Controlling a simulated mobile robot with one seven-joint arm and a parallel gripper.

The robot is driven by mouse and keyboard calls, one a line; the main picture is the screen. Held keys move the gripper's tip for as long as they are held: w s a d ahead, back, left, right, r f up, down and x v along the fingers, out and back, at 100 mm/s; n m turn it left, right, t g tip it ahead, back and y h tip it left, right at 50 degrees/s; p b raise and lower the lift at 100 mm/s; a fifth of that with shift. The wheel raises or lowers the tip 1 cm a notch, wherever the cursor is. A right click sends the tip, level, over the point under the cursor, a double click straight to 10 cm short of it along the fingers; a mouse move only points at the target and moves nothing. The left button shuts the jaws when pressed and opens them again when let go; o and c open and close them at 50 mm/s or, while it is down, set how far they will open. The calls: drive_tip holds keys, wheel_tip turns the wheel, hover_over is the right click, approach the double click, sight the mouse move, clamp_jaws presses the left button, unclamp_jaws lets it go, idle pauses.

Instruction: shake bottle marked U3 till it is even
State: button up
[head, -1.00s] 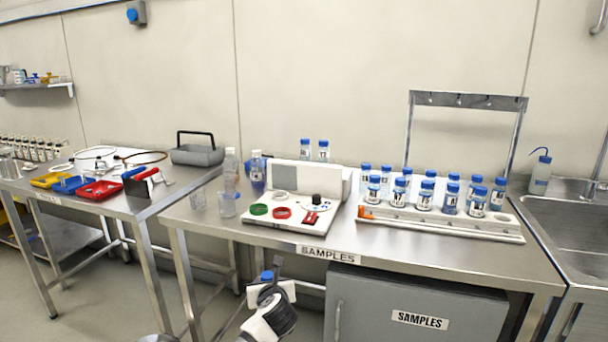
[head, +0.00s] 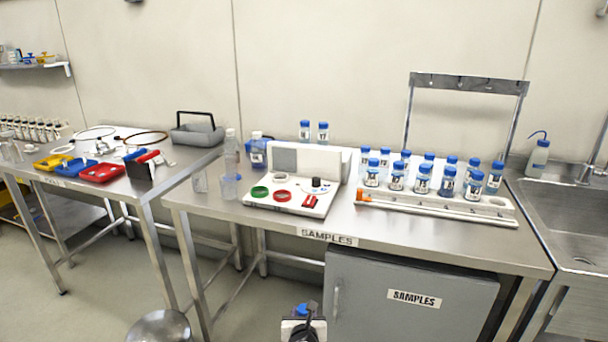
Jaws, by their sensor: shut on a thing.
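My gripper (head: 302,324) is low in the head view, at the bottom edge, in front of the sample table. It is shut on a bottle with a blue cap (head: 301,309). Only the cap and a little around it show; the bottle's body and label are hidden, so I cannot read U3 or see whether its contents are even.
The steel sample table (head: 225,213) carries a white instrument (head: 290,208) with coloured rings. Two capped bottles (head: 305,131) stand behind it. A grey cabinet (head: 400,290) is below, a sink (head: 570,225) at right, a round stool (head: 160,328) at lower left.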

wheel_tip(320, 180, down, 5)
drive_tip(key=b, duration=0.3)
drive_tip(key=shift+r, duration=0.1)
wheel_tip(320, 180, up, 5)
drive_tip(key=p, duration=0.4)
wheel_tip(320, 180, down, 5)
drive_tip(key=b, duration=0.3)
wheel_tip(320, 180, up, 5)
drive_tip(key=p, duration=0.4)
wheel_tip(320, 180, down, 5)
drive_tip(key=b, duration=0.3)
wheel_tip(320, 180, up, 5)
drive_tip(key=p, duration=0.4)
wheel_tip(320, 180, down, 5)
drive_tip(key=b, duration=0.3)
drive_tip(key=shift+r, duration=0.1)
